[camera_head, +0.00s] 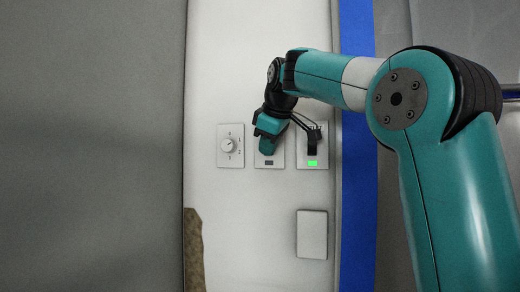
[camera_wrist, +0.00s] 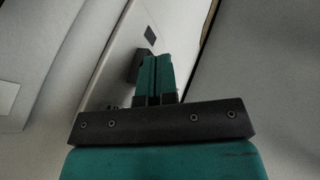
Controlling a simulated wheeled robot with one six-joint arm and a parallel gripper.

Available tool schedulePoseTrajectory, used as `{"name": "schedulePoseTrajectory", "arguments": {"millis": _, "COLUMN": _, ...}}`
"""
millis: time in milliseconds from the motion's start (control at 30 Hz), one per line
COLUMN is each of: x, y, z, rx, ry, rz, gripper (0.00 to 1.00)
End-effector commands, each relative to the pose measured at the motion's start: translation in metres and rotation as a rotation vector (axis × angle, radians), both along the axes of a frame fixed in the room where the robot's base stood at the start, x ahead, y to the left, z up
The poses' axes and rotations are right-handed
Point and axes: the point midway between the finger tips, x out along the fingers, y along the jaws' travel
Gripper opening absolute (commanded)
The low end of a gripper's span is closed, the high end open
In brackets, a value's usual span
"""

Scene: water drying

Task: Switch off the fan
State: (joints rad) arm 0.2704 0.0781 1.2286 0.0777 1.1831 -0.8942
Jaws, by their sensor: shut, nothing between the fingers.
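No fan shows in either view. A white plate with a round dial (camera_head: 229,146) is at the left on a pale wall panel. A middle white plate (camera_head: 277,161) has a dark, unlit indicator. A right plate (camera_head: 303,162) has a lit green indicator and a black part above it. My gripper (camera_head: 266,148) is shut and empty in front of the middle plate and hides most of it. In the wrist view its teal fingers (camera_wrist: 157,78) are together, near a black block (camera_wrist: 137,66) and a small dark rectangle (camera_wrist: 150,35). I cannot tell whether the fingertips touch anything.
A blank white plate (camera_head: 312,235) is low on the panel. A blue vertical strip (camera_head: 357,200) runs along the panel's right side. A brown ragged patch (camera_head: 193,245) is at the lower left. The wall between the dial and the blank plate is clear.

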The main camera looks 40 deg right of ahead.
Motion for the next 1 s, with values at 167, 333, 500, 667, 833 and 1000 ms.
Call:
{"name": "schedulePoseTrajectory", "arguments": {"millis": 167, "x": 0.000, "y": 0.000, "z": 0.003, "rx": 0.001, "ry": 0.000, "rz": -0.002, "gripper": 0.00}}
{"name": "schedulePoseTrajectory", "arguments": {"millis": 333, "x": 0.000, "y": 0.000, "z": 0.011, "rx": 0.000, "ry": -0.002, "rz": -0.001, "gripper": 0.00}}
{"name": "schedulePoseTrajectory", "arguments": {"millis": 500, "x": 0.000, "y": 0.001, "z": 0.018, "rx": 0.000, "ry": -0.001, "rz": 0.000, "gripper": 0.00}}
{"name": "schedulePoseTrajectory", "arguments": {"millis": 667, "x": 0.000, "y": 0.001, "z": 0.018, "rx": 0.000, "ry": -0.001, "rz": 0.000, "gripper": 0.00}}
{"name": "schedulePoseTrajectory", "arguments": {"millis": 833, "x": 0.000, "y": 0.001, "z": 0.017, "rx": 0.000, "ry": -0.001, "rz": 0.000, "gripper": 0.00}}
{"name": "schedulePoseTrajectory", "arguments": {"millis": 1000, "x": -0.005, "y": 0.003, "z": 0.019, "rx": 0.001, "ry": 0.000, "rz": -0.005, "gripper": 0.00}}
